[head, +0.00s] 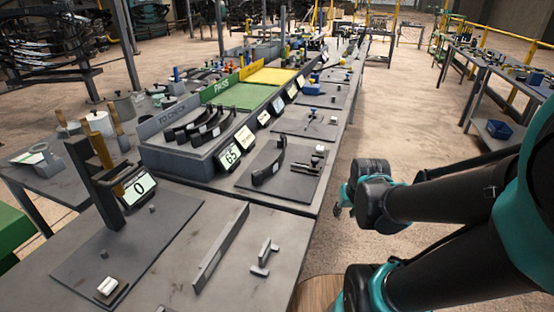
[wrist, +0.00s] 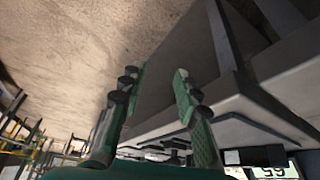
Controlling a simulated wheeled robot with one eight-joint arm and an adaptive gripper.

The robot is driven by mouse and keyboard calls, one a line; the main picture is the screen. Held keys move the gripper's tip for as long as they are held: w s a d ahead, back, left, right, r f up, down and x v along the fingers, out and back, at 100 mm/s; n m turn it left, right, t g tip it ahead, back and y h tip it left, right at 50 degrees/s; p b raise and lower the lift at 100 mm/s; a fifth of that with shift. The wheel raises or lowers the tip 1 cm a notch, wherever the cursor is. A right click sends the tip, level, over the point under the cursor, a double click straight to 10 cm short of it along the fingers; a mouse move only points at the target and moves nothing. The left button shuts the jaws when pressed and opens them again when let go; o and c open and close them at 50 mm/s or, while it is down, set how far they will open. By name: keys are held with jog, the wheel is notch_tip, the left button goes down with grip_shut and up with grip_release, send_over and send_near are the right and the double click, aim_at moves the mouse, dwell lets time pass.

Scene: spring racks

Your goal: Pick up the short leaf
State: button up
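Dark curved leaves (head: 205,126) lie in the grey tray marked "TO CHECK" (head: 172,112) in the head view. Another dark curved leaf (head: 269,166) stands on the black mat (head: 290,180) beside the "65" display. I cannot tell for certain which is the short leaf. My gripper (head: 343,198) is right of the bench edge, over the floor, apart from all the leaves. In the wrist view its two green fingers (wrist: 155,80) are spread with nothing between them. No leaf can be made out clearly in the wrist view.
The near bench holds an upright dark post (head: 93,178), a "0" display (head: 139,188), a long grey bar (head: 221,247) and small metal parts (head: 265,257). A green tray marked "PASS" (head: 240,95) lies beyond the leaves.

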jog(key=w+a+r+n, duration=0.1)
jog(key=w+r+n, duration=0.2)
jog(key=w, duration=0.1)
jog(key=w+a+r+n, duration=0.2)
jog(key=w+r+n, duration=0.1)
jog(key=w, duration=0.1)
jog(key=w+a+r+n+t, duration=0.1)
jog(key=w+a+r+n, duration=0.1)
jog(key=w, duration=0.3)
jog(key=shift+a+r+n, duration=0.15)
jog(key=shift+r+n, duration=0.35)
jog(key=shift+n, duration=0.1)
jog(key=w+a+r+n, duration=0.3)
jog(key=a+r+n, duration=0.3)
jog(key=n, duration=0.5)
jog(key=n+g+h, duration=0.1)
jog(key=n+g, duration=0.1)
jog(key=n, duration=1.1)
send_near(281, 154)
jog(key=x, duration=0.5)
jog(key=shift+d+f, duration=0.1)
jog(key=shift+f, duration=0.2)
jog(key=shift+w+x, duration=0.1)
jog(key=shift+x, duration=1.25)
jog(key=shift+w+x, duration=0.15)
jog(key=shift+x, duration=1.2)
jog(key=shift+r, duration=0.1)
jog(key=shift+c, duration=0.6)
grip_shut()
